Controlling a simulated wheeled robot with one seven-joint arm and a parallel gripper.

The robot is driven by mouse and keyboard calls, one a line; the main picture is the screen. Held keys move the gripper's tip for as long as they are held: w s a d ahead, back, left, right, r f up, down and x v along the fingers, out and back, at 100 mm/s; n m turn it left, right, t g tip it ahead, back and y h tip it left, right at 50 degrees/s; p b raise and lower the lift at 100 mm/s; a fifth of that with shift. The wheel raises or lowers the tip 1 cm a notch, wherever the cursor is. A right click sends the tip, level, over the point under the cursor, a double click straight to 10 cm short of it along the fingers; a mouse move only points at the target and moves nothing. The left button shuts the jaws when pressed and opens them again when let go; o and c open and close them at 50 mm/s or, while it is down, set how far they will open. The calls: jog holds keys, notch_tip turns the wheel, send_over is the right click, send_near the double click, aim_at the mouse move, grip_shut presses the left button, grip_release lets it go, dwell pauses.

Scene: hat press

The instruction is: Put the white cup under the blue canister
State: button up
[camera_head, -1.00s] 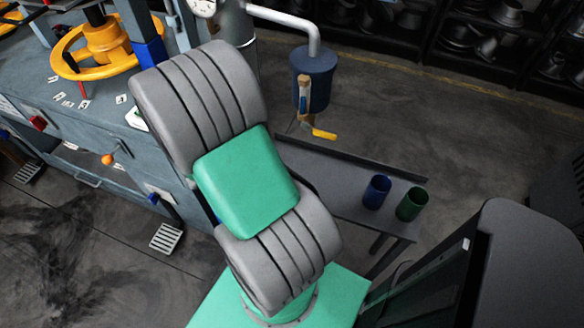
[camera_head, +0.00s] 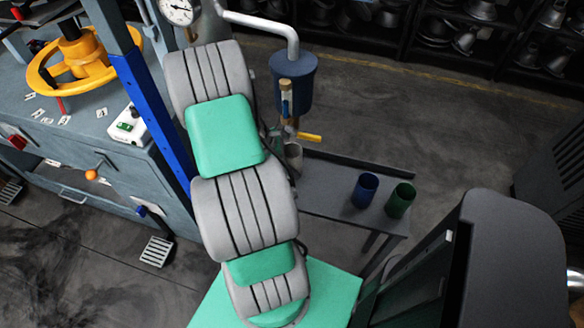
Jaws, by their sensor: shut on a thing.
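The blue canister (camera_head: 293,82) hangs from a grey pipe at the upper middle. A brass tap with a yellow handle (camera_head: 310,137) is below it. My gripper (camera_head: 279,146) is mostly hidden behind my arm, at the cup's left side, and is shut on the cup. The cup's left and lower parts are hidden.
A blue cup (camera_head: 364,191) and a green cup (camera_head: 400,200) stand on the right part of the grey shelf (camera_head: 325,205). The blue-grey press bench (camera_head: 105,150) with a yellow wheel (camera_head: 72,62) is at the left. A dark cabinet (camera_head: 515,260) stands at the lower right.

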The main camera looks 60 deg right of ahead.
jog(key=shift+f, duration=1.2)
jog(key=o, duration=1.4)
jog(key=shift+o, duration=0.2)
